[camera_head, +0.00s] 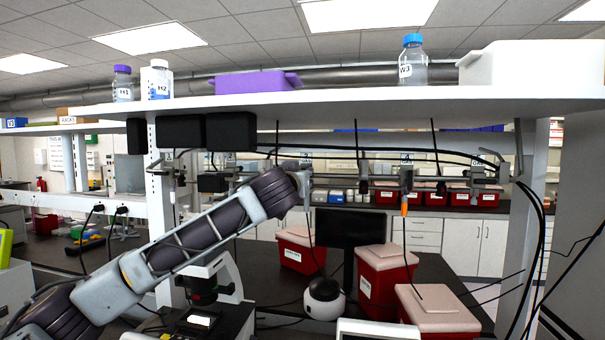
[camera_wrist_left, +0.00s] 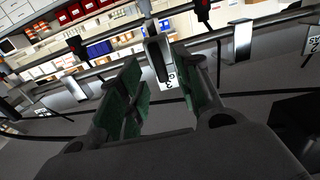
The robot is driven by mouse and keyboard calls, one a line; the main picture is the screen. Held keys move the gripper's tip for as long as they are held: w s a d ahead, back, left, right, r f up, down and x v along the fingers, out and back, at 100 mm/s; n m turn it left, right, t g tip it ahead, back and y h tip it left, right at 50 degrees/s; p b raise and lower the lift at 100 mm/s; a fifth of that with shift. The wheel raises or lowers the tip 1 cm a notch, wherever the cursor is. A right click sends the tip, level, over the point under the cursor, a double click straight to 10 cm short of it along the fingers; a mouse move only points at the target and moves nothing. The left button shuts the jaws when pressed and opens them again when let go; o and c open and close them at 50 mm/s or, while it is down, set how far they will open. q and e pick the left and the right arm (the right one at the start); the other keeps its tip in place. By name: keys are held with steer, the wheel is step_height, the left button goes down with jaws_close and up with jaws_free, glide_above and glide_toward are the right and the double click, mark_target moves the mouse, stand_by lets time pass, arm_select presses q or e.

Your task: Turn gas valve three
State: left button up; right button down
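Gas valve three (camera_wrist_left: 157,58) is a grey fitting on the rail, beside a white label that appears to read 3. In the left wrist view it shows between the fingers of my left gripper (camera_wrist_left: 155,66). These fingers are apart, with one on each side of the valve; I cannot tell whether they touch it. In the head view my left gripper (camera_head: 301,178) is at the rail under the shelf, mostly hidden by my own wrist. The valve there is largely hidden too. My right gripper is in neither view.
A white shelf (camera_head: 340,103) runs just above the rail. Another valve (camera_head: 406,180) is to the right, with an orange-tipped line below it. A label for gas 2 (camera_wrist_left: 312,45) shows in the wrist view. Red bins (camera_head: 384,270), a monitor (camera_head: 347,228) and a microscope (camera_head: 208,285) stand below.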

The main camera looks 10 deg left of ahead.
arm_select(q)
steer(key=shift+w+p, duration=0.45)
steer(key=shift+w, duration=1.1)
jaws_close()
